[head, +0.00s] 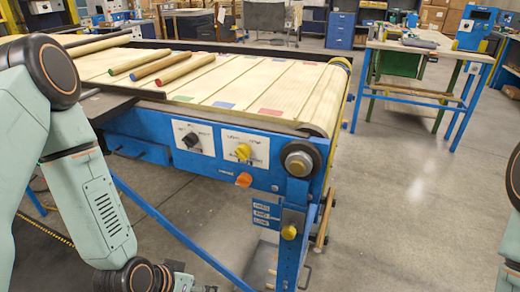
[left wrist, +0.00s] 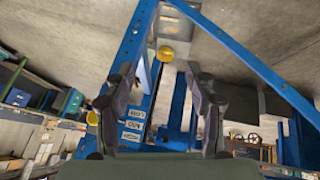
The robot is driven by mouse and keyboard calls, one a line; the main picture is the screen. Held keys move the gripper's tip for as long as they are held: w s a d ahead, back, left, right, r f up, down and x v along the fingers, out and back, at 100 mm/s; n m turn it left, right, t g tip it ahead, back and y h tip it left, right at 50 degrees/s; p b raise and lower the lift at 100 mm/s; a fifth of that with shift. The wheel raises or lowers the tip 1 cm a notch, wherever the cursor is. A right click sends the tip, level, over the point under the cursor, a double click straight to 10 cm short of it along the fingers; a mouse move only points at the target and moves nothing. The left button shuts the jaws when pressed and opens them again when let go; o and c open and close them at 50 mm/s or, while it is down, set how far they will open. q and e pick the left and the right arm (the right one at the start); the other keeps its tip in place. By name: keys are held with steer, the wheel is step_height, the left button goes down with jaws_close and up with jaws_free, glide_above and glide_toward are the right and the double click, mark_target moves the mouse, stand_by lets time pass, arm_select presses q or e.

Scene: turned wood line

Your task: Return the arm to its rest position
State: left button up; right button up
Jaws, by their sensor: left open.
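My left arm (head: 88,190) comes in from the left in the head view and bends down in front of the conveyor. Its wrist is at the bottom edge, and the gripper is mostly cut off there. In the left wrist view my left gripper (left wrist: 160,72) is open, its two dark fingers apart with nothing between them. Beyond the fingers are blue frame parts and a yellow knob (left wrist: 166,53). Only a sliver of my right arm (head: 511,240) shows at the right edge, and its gripper is out of view.
A blue conveyor (head: 140,128) with control knobs stands close in front. Several turned wood rods with coloured ends lie on its pale belt (head: 240,80). A workbench (head: 425,47) stands at the back right. Grey floor (head: 410,200) is clear right of the conveyor.

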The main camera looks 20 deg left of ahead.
arm_select(q)
steer(key=s+f+g+y, duration=0.1)
steer(key=s+f+g, duration=0.2)
steer(key=s, duration=0.5)
steer(key=s+d+f+g+y, duration=0.1)
steer(key=s+f+g, duration=0.2)
steer(key=s, duration=0.6)
steer(key=shift+y, duration=0.3)
steer(key=c, duration=0.3)
steer(key=shift+c, duration=0.4)
